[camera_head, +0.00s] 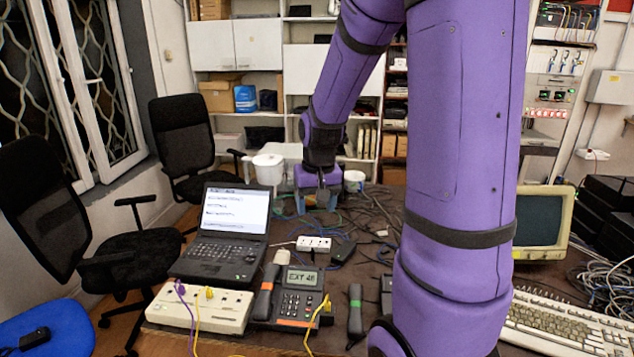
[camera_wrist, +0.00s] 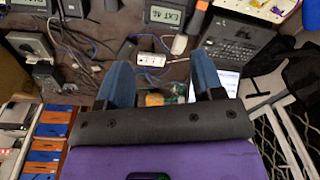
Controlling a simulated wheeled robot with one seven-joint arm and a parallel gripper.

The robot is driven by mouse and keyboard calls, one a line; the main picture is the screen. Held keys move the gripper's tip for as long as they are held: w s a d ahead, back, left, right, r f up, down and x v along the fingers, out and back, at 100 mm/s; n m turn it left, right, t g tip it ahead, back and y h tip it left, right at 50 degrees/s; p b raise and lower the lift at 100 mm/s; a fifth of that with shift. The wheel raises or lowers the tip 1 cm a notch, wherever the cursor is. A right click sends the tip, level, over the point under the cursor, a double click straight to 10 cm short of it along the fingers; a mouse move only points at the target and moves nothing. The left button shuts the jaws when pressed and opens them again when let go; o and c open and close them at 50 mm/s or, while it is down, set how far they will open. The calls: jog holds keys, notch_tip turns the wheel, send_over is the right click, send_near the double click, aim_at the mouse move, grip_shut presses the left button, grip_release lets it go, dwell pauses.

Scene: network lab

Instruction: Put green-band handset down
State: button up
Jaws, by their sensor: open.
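The green-band handset (camera_head: 355,311) is dark and lies on the dark table, just right of the desk phone with the EXT 46 display (camera_head: 300,298). Another handset, with an orange band (camera_head: 267,290), rests on the left side of that phone. Part of a second dark phone (camera_head: 386,295) shows to the right, mostly hidden by my arm. My gripper (camera_head: 320,197) is at the far end of the table, well away from the green-band handset. In the wrist view its two blue fingers (camera_wrist: 162,90) are apart, with nothing held between them.
A laptop (camera_head: 231,225) and a beige box with cables (camera_head: 200,308) stand at left. A white power strip (camera_head: 314,244) and a black adapter (camera_head: 342,251) lie mid-table among loose cables. A monitor (camera_head: 543,225) and keyboard (camera_head: 560,322) are at right. My arm hides much of the table.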

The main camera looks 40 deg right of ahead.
jog(key=s+a+r+n+t, duration=0.4)
jog(key=s+a+r+n, duration=0.1)
jog(key=s+a+r, duration=1)
jog(key=shift+s+r, duration=0.35)
jog(key=shift+s, duration=0.45)
